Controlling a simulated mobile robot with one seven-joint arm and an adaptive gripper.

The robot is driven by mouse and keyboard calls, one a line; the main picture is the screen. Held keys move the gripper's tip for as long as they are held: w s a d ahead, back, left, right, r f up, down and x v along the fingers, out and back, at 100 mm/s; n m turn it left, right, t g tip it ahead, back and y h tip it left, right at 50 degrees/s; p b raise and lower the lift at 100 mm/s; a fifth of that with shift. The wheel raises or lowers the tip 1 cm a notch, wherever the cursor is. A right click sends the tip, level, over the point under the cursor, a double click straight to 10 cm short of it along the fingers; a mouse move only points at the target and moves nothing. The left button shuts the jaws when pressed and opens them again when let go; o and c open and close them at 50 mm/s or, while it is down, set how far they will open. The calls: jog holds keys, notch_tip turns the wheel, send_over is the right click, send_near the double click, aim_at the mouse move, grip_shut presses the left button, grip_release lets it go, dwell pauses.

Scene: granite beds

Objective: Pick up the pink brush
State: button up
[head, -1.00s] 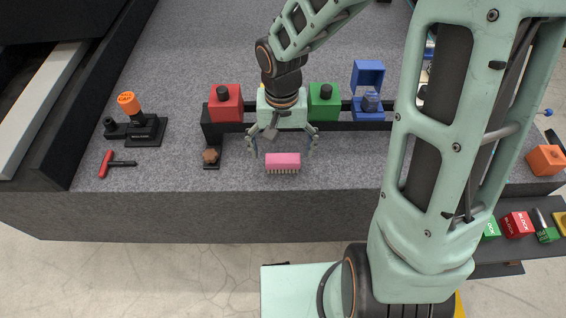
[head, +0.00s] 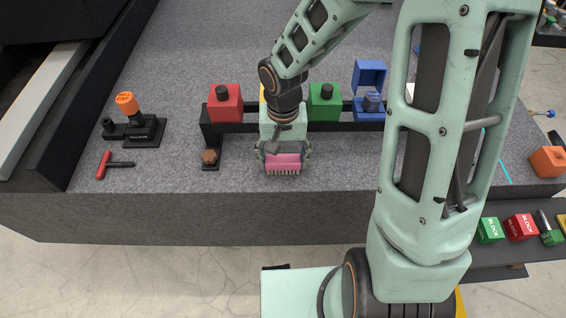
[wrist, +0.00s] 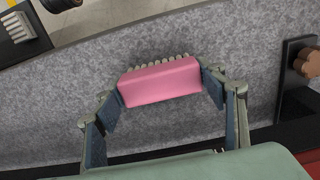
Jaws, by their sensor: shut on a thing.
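The pink brush (head: 283,163) lies on the grey granite bed near its front edge, its pale bristles pointing toward that edge. It also shows in the wrist view (wrist: 160,82), between the two fingers. My gripper (head: 283,157) is lowered over the brush and shut on it, with one finger at each short end. In the wrist view my gripper (wrist: 166,86) has both fingertips against the brush's ends. The brush appears to be at the bed's surface; I cannot tell whether it is lifted.
A black rack behind holds a red block (head: 225,104), a green block (head: 325,103) and a blue holder (head: 369,90). A brown knob (head: 209,157) stands left of the brush. A red-handled tool (head: 104,165) and an orange-capped fixture (head: 128,105) lie farther left.

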aim_at(284, 158)
jog(key=shift+r, duration=0.55)
notch_tip(284, 158, up, 3)
jog(key=shift+f+p, duration=0.2)
jog(key=shift+p, duration=0.5)
jog(key=d+r+p, duration=0.3)
jog(key=d+r, duration=0.6)
jog(key=d, duration=0.5)
jog(key=shift+s+r, duration=0.15)
jog(key=shift+s, duration=0.1)
